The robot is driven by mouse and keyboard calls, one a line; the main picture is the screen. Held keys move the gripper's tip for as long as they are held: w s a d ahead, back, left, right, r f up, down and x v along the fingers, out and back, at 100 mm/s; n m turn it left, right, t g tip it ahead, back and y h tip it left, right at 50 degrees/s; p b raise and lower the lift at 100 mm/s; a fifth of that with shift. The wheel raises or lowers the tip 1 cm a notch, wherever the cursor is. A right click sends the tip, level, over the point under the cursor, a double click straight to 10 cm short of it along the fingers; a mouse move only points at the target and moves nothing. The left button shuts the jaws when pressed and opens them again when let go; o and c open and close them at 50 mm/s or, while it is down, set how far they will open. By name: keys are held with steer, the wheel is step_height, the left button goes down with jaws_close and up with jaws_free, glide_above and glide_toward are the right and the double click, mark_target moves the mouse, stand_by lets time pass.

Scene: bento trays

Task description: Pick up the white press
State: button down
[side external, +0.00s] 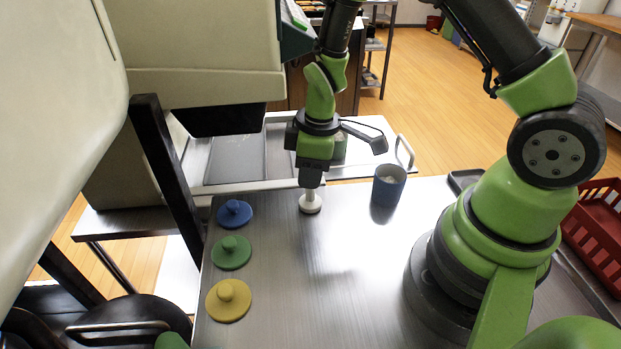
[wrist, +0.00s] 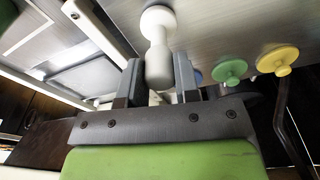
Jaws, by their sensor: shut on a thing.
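The white press (side external: 310,204) is a small upright tool with a round foot, at the back of the metal table in the side view. In the wrist view the white press (wrist: 158,48) shows its round end and a narrower neck running between my fingers. My gripper (side external: 311,182) points down and is shut on the upper part of the press; the fingers (wrist: 158,78) lie on both sides of its handle in the wrist view. The fingers hide the top of the press in the side view. I cannot tell whether its foot touches the table.
Blue (side external: 235,213), green (side external: 231,252) and yellow (side external: 228,300) knobbed lids lie in a row on the left of the table. A blue cup (side external: 388,186) stands right of my gripper. A red crate (side external: 598,225) is at the far right. The middle of the table is clear.

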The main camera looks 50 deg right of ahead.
step_height(320, 180, up, 10)
steer(key=shift+f, duration=0.1)
steer(key=c, duration=1.4)
jaws_free()
steer(key=shift+c, duration=1.4)
steer(key=shift+w+d, duration=0.1)
steer(key=shift+d, duration=0.1)
steer(key=w+d+r+m+h, duration=0.1)
steer(key=w+d+r+m, duration=0.1)
steer(key=d+r+m, duration=0.45)
steer(key=w+d+r+m, duration=0.1)
steer(key=w+d+r, duration=0.15)
steer(key=d, duration=0.75)
steer(key=w+d+f+m, duration=0.4)
steer(key=d+f, duration=0.3)
steer(key=d, duration=0.1)
step_height(320, 180, down, 10)
steer(key=w, duration=0.1)
steer(key=shift+w, duration=0.35)
